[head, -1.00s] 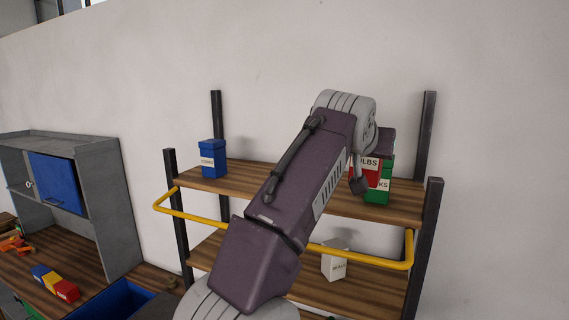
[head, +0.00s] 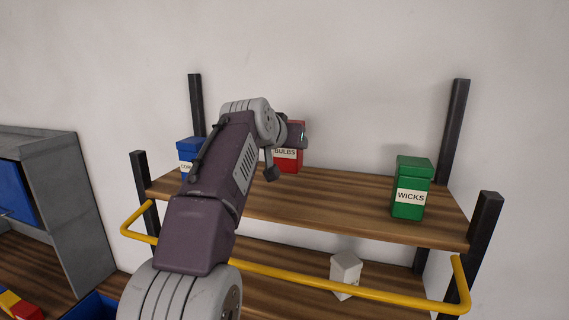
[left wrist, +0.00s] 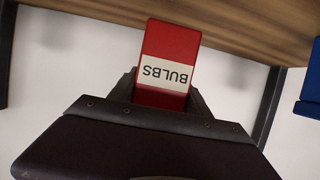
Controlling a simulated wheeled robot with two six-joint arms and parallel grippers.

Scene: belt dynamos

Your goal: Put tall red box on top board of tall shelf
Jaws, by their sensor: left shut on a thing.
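The tall red box (head: 291,163), labelled BULBS, is in my left gripper (head: 289,146), over the rear part of the tall shelf's top board (head: 335,207). In the left wrist view the red box (left wrist: 168,62) sits between the two fingers of my left gripper (left wrist: 162,97), which are shut on it. The wooden board (left wrist: 245,32) shows behind the box there. I cannot tell whether the box touches the board. My left arm hides part of the board. My right gripper is not in view.
On the top board, a blue box (head: 188,148) stands at the left, partly behind my arm, and a green WICKS box (head: 411,190) at the right. The board between red and green is clear. A yellow rail (head: 330,282) runs along the front, with a white box (head: 345,270) below.

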